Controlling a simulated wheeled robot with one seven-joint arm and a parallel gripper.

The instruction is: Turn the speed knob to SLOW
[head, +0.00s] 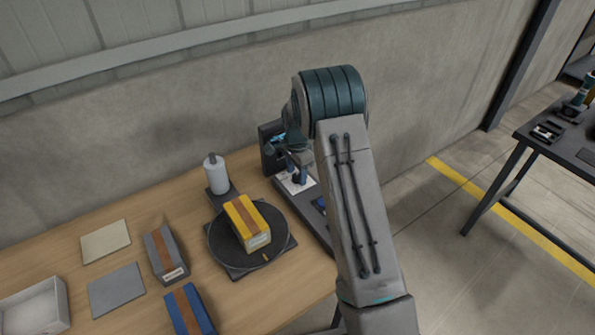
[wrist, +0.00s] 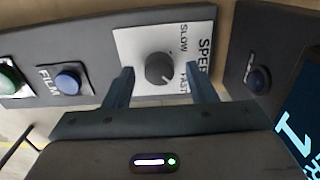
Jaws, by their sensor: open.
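The speed knob (wrist: 159,68) is a dark round knob on a white plate (wrist: 135,45) in the wrist view. The plate reads SLOW at its upper right and FAST at its lower right. A faint light mark on the knob seems to point toward the FAST side. My gripper (wrist: 159,71) is open, with one finger on each side of the knob and a visible gap to it. Whether the fingertips are level with the knob's sides is hard to tell. In the head view my gripper (head: 299,174) is over the control panel, and my arm hides part of it.

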